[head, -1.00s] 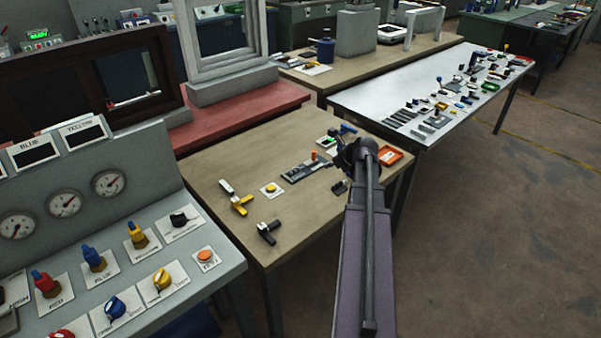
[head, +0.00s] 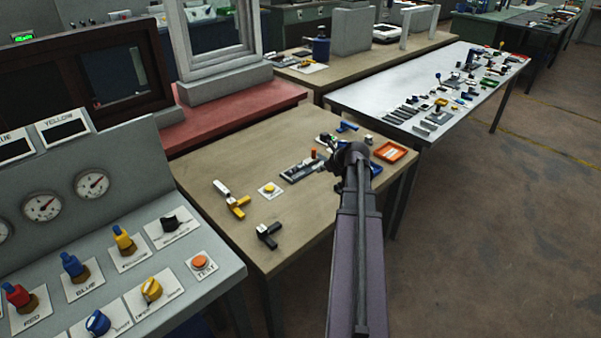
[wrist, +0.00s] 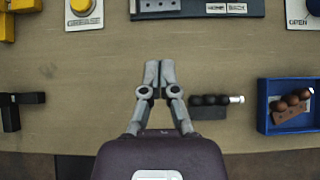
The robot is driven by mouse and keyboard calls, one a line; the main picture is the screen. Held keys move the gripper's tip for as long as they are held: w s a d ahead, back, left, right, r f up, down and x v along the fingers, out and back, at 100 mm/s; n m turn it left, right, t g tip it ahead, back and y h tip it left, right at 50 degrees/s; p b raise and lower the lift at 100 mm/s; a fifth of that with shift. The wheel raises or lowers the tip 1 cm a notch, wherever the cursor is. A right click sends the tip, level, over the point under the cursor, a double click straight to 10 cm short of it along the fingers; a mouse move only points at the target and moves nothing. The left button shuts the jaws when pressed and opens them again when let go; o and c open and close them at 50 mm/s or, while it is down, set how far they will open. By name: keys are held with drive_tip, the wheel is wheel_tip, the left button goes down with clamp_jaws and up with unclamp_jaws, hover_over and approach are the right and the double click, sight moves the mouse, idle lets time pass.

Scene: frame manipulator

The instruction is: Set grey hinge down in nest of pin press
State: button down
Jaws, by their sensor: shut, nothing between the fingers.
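My gripper (wrist: 159,70) is shut and empty above the wooden table, its fingertips together. In the head view, my wrist hides the fingertips. A grey hinge (wrist: 210,113), with dark round knuckles and a silver pin end, lies on the table just right of my fingers in the wrist view. I cannot tell how far below them it is. The pin press (head: 300,170) is a dark plate with an orange-red knob, farther back on the table. Only its near edge (wrist: 195,10) shows at the top of the wrist view; I cannot make out its nest clearly.
A blue tray (wrist: 264,125) holding a brown hinge (wrist: 290,116) stands right of the grey hinge. A yellow button (head: 269,189), a yellow T-shaped part (head: 238,207), a black part (head: 268,231) and an orange tray (head: 403,155) lie around. Bare wood separates them.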

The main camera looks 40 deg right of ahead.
sight(296, 169)
drive_tip(key=shift+d+f, duration=0.15)
drive_tip(key=shift+b+x, duration=1.05)
drive_tip(key=shift+x, duration=0.15)
drive_tip(key=b+x, duration=0.2)
drive_tip(key=x, duration=0.1)
drive_tip(key=b+x, duration=0.3)
drive_tip(key=x, duration=0.1)
drive_tip(key=shift+f, duration=0.15)
drive_tip(key=w, duration=0.3)
drive_tip(key=shift+w, duration=0.65)
drive_tip(key=shift+w+a, duration=0.2)
drive_tip(key=shift+w, duration=0.7)
